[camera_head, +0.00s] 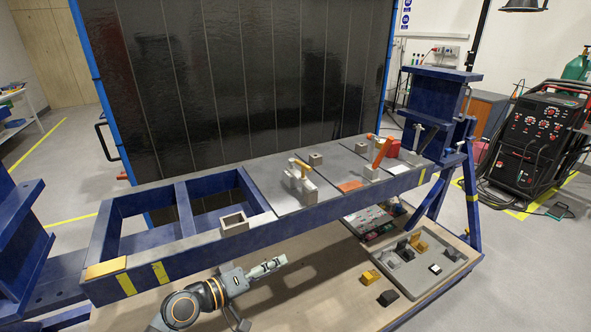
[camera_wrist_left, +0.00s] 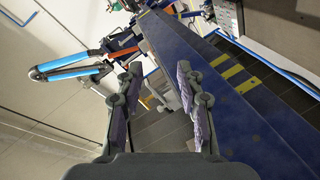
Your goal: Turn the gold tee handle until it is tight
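A small gold-orange handle (camera_head: 301,164) sits on top of a grey clamp-like fixture (camera_head: 300,186) on the middle of the blue jig beam; I take it as the gold tee handle, though its tee shape is too small to confirm. My left gripper (camera_head: 272,266) is in front of and below the beam, apart from the handle, pointing right. In the left wrist view the two fingers of my left gripper (camera_wrist_left: 160,88) stand wide apart with nothing between them. The handle cannot be told clearly there. My right gripper is not in view.
An orange lever (camera_head: 380,151) stands on another fixture to the right. A square grey tube piece (camera_head: 234,224) sits on the beam's front edge. The blue beam (camera_head: 205,243) lies between my left gripper and the fixtures. A grey tray (camera_head: 462,262) with parts lies on the lower shelf.

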